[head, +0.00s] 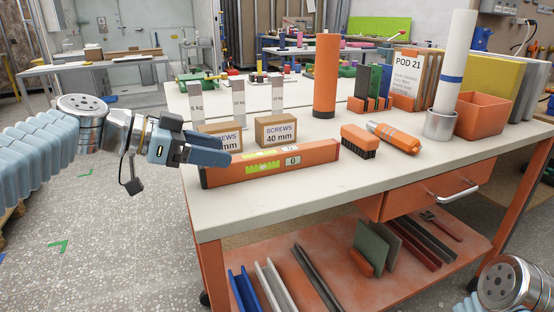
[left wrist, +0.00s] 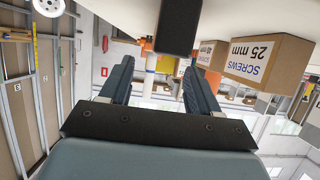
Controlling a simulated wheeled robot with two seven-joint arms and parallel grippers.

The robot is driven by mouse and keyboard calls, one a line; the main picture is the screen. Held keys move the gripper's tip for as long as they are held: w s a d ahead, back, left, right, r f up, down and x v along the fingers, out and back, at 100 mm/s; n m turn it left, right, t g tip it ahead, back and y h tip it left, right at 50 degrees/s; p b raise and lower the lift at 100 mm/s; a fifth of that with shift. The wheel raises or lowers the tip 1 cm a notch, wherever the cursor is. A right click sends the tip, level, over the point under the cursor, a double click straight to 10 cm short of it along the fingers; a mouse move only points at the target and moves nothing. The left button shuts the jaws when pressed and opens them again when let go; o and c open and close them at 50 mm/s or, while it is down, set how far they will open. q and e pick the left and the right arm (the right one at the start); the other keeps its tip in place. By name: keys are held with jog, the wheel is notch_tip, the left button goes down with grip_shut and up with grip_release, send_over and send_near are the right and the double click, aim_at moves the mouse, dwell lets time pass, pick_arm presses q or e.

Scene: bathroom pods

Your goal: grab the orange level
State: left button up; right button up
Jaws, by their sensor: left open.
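The orange level (head: 285,166) lies along the front left edge of the workbench, with a yellow-green vial window and dark end caps. My left gripper (head: 228,149) is open above and at the left end of the level, fingers pointing right. In the left wrist view its two dark blue fingers (left wrist: 157,72) stand apart with nothing held between them. A dark block (left wrist: 178,27) at the top of that view may be the level's end cap; I cannot tell for sure. My right arm's wrist shows at the lower right of the head view, its jaws out of frame.
Two screw boxes stand just behind the level, the right one (head: 275,131) marked 40 mm. A 25 mm box (left wrist: 268,60) is close in the left wrist view. An orange brush (head: 359,142) and orange cylinder (head: 327,75) are nearby. The bench top (head: 250,203) in front is clear.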

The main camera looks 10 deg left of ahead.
aim_at(259, 154)
pick_arm(q)
jog(key=shift+x, duration=0.95)
jog(key=shift+w+d, duration=0.2)
jog(key=shift+d, duration=0.05)
jog(key=x, duration=0.1)
jog(key=p+x, duration=0.1)
jog(key=x, duration=0.1)
jog(key=shift+w+d+r, duration=0.1)
jog(key=shift+w+d, duration=0.2)
jog(key=shift+w, duration=0.1)
jog(key=shift+w+d, duration=0.15)
jog(key=shift+d, duration=0.15)
jog(key=shift+c, duration=0.4)
jog(key=c, duration=0.9)
grip_shut()
